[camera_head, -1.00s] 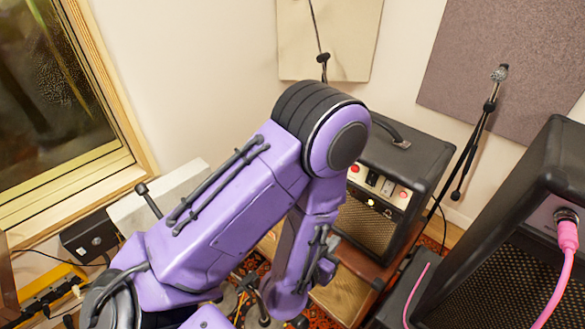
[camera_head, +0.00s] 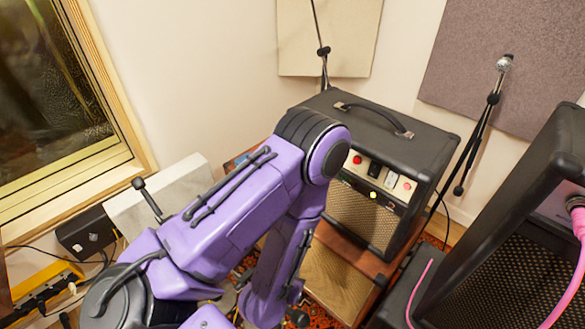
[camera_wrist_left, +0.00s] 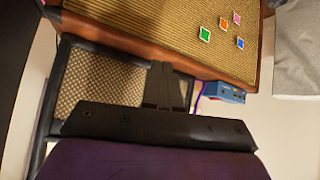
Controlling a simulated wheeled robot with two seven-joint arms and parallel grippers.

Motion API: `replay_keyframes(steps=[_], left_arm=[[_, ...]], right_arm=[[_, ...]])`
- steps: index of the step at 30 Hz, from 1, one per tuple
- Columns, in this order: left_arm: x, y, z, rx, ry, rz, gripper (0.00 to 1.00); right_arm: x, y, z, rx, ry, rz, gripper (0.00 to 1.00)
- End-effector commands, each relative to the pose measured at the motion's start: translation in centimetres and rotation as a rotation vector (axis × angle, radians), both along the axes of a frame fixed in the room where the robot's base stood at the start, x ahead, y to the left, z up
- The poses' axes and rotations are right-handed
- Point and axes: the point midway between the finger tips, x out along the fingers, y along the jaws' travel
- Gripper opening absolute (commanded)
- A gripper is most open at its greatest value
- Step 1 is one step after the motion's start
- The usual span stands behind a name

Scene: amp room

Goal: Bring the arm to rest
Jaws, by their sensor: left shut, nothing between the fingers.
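My left arm (camera_head: 240,215), purple with black joints, comes in from the lower left in the head view. Its elbow is raised in front of the black amp and the forearm points down. My left gripper is not clearly visible there. In the left wrist view the left gripper (camera_wrist_left: 163,85) shows as dark fingers, shut and empty. Behind it are a dark-framed woven grille (camera_wrist_left: 100,82) and a wood-edged woven panel (camera_wrist_left: 165,22) bearing several small coloured diamonds. I cannot tell whether the fingers touch anything. My right gripper is in neither view.
A black amp (camera_head: 395,140) with a handle stands on a wooden cabinet (camera_head: 335,285), just right of the arm. A larger speaker (camera_head: 500,270) with a pink cable (camera_head: 575,275) is at the right. A microphone stand (camera_head: 480,130) stands behind. A window (camera_head: 50,100) is at the left.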

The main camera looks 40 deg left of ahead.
Motion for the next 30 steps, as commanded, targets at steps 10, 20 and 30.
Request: replay_keyframes(steps=[10, 20, 30], left_arm=[[-0.1, 0.0, -0.1, -0.005, 0.006, 0.005, 0.0], [-10.9, 4.4, -9.5, -0.056, 0.385, 0.283, 0.0], [-12.4, 4.7, -10.0, -0.049, 0.415, 0.293, 0.0]], right_arm=[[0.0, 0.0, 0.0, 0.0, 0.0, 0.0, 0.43], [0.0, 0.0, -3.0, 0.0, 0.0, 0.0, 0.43], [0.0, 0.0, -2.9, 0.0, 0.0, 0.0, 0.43]])
